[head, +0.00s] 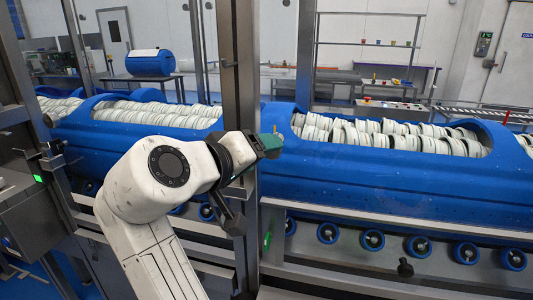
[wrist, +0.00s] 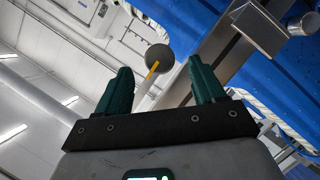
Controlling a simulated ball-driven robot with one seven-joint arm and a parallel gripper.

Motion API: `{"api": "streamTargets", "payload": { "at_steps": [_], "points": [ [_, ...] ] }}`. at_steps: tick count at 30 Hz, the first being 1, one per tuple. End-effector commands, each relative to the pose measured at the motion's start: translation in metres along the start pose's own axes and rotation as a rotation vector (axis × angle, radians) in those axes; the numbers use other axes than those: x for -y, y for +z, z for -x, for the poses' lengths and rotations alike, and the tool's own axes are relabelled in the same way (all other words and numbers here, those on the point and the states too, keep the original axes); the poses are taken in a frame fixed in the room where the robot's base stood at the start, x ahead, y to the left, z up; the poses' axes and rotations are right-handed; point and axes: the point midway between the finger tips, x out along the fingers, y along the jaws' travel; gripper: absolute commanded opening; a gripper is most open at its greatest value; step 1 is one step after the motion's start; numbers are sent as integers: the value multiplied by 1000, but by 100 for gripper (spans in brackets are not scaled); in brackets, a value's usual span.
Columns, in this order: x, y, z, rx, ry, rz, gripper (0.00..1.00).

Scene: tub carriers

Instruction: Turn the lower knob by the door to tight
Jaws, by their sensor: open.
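A dark round knob (wrist: 158,62) with a yellow stripe shows in the wrist view. It lies beyond my fingertips, between them as seen, and I see no finger touching it. The stripe is slanted in that picture. My gripper (wrist: 161,73) is open, its two green fingers apart with nothing between them. In the head view my gripper (head: 271,144) is beside the steel door post (head: 240,100), in front of the blue tub. A small yellow mark shows at its tip there; the knob itself is mostly hidden. I cannot tell from these views whether it is the lower knob.
Blue tubs (head: 390,185) filled with white rings lie behind the post on a roller track (head: 370,240). A steel bracket (wrist: 258,28) sticks out near my right finger in the wrist view. A grey control box (head: 40,205) stands at the left.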

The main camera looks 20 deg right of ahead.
Motion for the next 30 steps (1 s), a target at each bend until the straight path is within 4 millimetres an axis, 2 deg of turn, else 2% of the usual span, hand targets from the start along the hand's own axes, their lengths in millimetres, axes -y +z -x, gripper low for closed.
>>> {"api": "streamTargets", "payload": {
  "at_steps": [3, 7, 15, 25, 28, 30],
  "points": [
    [1, 0, 24, -3, -2, -1, 69],
    [1, 0, 44, 0, -3, 1, 69],
    [0, 1, 60, 2, -1, 0, 69],
    [3, 5, 56, 7, -6, 6, 69],
    [13, 24, 37, 28, -36, 27, 69],
    [25, 48, 16, 55, -75, 50, 69]
  ]
}}
